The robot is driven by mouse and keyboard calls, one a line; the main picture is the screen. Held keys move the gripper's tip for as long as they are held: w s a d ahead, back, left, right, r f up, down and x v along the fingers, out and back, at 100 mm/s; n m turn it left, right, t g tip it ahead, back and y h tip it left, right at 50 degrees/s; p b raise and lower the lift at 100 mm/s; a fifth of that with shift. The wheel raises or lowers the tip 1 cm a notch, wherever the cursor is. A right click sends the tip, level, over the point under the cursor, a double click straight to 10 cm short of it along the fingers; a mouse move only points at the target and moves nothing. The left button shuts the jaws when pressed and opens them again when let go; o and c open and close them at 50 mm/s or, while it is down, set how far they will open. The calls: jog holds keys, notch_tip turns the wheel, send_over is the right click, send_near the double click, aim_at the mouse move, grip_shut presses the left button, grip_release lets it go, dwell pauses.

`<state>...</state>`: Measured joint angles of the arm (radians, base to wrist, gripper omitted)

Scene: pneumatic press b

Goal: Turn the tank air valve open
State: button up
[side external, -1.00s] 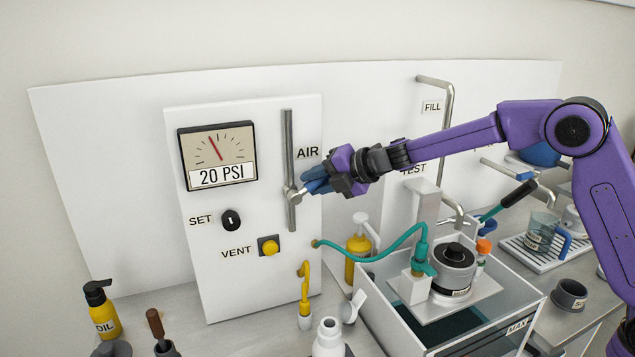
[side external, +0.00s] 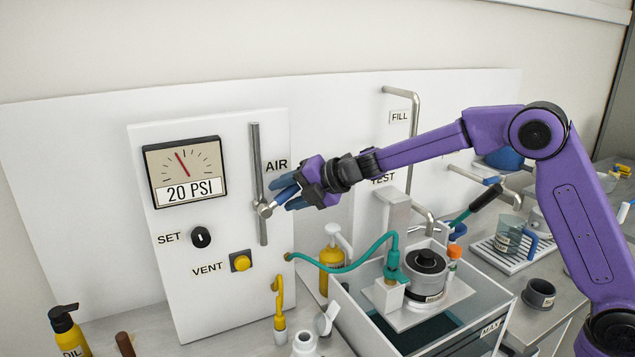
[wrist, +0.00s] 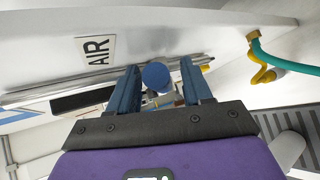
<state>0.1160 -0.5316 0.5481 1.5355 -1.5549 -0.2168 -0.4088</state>
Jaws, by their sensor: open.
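The tank air valve (side external: 265,209) is a silver fitting on the vertical grey pipe (side external: 255,165), beside the AIR label (side external: 276,166) on the white panel. Its handle sticks out toward my gripper, up and to the right in the side view. In the wrist view the handle's round blue end (wrist: 156,76) shows between my two blue fingers. My gripper (side external: 287,191) is open, with one finger on each side of the handle. I cannot tell whether either finger touches it. The fingers partly hide the handle in the side view.
The gauge (side external: 186,172) reads 20 PSI. The SET knob (side external: 201,237) and yellow VENT button (side external: 241,261) are lower on the panel. A teal hose (side external: 345,267) runs below my gripper to the glass tank (side external: 480,320). A yellow bottle (side external: 331,262) stands below.

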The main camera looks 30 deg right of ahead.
jog(key=v, duration=1.6)
jog(key=shift+s+d+r, duration=0.2)
jog(key=shift+s+r, duration=0.05)
jog(key=shift+c, duration=0.3)
